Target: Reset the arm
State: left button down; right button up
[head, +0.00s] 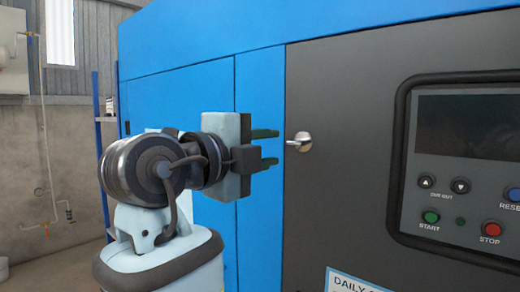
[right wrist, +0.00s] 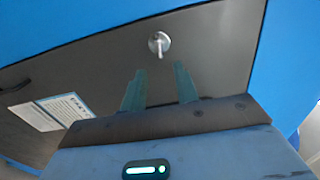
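My right gripper (head: 265,149) is raised in front of the blue cabinet (head: 190,70), to the left of a small silver knob (head: 299,142) on the dark panel. Its two green fingers are apart with nothing between them. In the right wrist view the open fingers (right wrist: 159,87) point toward the panel, and the silver knob (right wrist: 159,43) shows beyond the fingertips, apart from them. My left gripper is in neither view.
The dark panel (head: 340,120) carries a control display (head: 468,120) with a green START button (head: 431,217) and a red STOP button (head: 491,229). A white label (head: 355,284) sits low on the panel. A grey wall with pipes stands at the far left.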

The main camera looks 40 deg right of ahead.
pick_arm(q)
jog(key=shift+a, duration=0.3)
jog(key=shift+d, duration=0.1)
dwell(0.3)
